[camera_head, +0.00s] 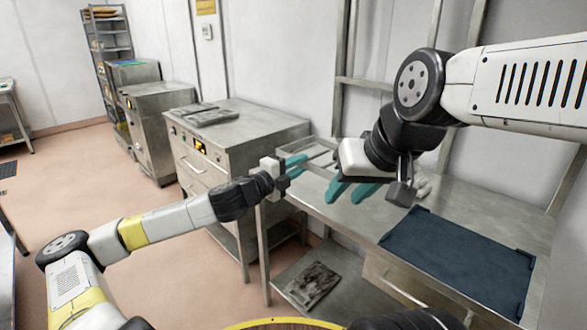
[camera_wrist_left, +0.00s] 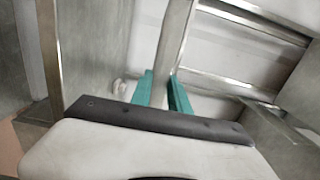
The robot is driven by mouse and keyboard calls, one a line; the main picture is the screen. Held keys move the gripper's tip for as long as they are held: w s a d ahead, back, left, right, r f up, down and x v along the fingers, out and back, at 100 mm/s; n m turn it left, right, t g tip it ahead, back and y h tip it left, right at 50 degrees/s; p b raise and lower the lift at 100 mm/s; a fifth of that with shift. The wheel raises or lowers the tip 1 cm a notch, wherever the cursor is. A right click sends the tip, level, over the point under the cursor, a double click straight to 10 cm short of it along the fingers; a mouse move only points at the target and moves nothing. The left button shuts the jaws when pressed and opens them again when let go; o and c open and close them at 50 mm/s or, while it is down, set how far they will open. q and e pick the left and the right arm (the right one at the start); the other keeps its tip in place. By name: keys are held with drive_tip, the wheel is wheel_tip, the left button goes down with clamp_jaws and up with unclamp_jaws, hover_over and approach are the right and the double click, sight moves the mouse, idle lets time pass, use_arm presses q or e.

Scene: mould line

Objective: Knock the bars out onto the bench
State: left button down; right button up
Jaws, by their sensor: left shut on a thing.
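My left gripper (camera_head: 299,164) reaches from the left to the near left end of the metal bench (camera_head: 440,210). Its teal fingers are closed on a grey metal piece (camera_head: 320,163), which looks like part of a mould or tray. In the left wrist view, the fingers (camera_wrist_left: 161,92) stand on either side of a grey strip. My right gripper (camera_head: 352,191) hangs over the bench, to the right of the left one, with its teal fingers apart and nothing seen between them. A dark blue mat (camera_head: 460,260) lies flat on the bench. I cannot make out any bars.
A steel cabinet (camera_head: 235,135) with a lit panel stands left of the bench, with flat trays (camera_head: 205,115) on top. A dark tray (camera_head: 311,286) lies on the lower shelf. The mat's top is clear.

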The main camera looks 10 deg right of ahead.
use_arm(q)
drive_tip(key=shift+r, duration=1.7)
